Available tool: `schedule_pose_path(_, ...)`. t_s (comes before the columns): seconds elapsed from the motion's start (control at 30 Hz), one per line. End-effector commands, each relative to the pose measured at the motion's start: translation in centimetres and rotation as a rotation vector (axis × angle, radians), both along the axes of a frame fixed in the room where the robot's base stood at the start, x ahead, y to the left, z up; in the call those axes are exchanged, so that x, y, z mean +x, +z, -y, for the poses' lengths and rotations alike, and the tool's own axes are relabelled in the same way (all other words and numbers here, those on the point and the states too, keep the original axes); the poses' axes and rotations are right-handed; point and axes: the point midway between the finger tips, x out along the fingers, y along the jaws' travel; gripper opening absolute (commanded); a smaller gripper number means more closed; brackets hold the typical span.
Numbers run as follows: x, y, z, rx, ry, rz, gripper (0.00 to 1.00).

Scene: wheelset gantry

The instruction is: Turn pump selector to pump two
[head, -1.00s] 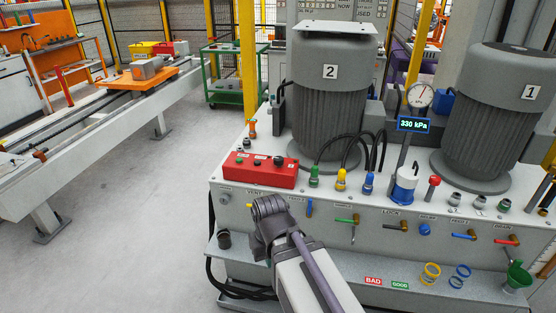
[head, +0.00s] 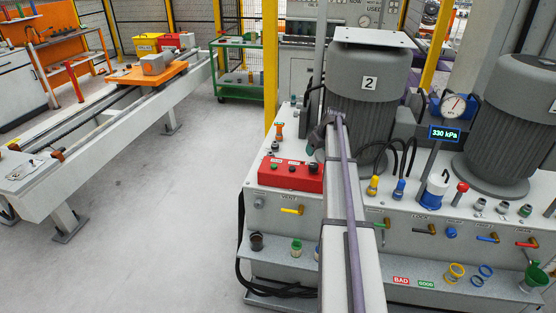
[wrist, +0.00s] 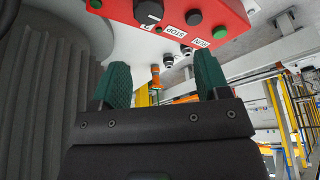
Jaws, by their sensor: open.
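The red control box (head: 290,176) sits on the left end of the grey bench top, with small knobs and buttons on its top. In the wrist view the red box (wrist: 175,20) fills the top edge, seen upside down, with STOP and RUN labels. A black knob with a pale mark (wrist: 148,11), likely the pump selector, is partly cut off there. Its exact setting is unclear. My gripper (wrist: 162,75) is open and empty, its two green fingers apart and clear of the box. In the head view my arm passes right of the box, its wrist in front of motor 2.
Motor 2 (head: 369,95) stands close behind my wrist, and motor 1 (head: 510,125) is further right. A gauge (head: 454,106) and a 330 kPa display (head: 444,134) stand between them. Hoses and coloured couplings line the bench. The floor (head: 160,230) at left is clear.

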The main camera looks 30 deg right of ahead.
Motion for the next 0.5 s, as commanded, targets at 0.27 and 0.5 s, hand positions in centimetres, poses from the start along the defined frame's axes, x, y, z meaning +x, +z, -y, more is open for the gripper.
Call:
schedule_pose_path(0.27, 0.0, -1.1, -0.2, -0.021, 0.04, 0.003, 0.69)
schedule_pose_path(0.5, 1.7, -6.1, -0.3, -0.021, 0.04, 0.002, 0.69)
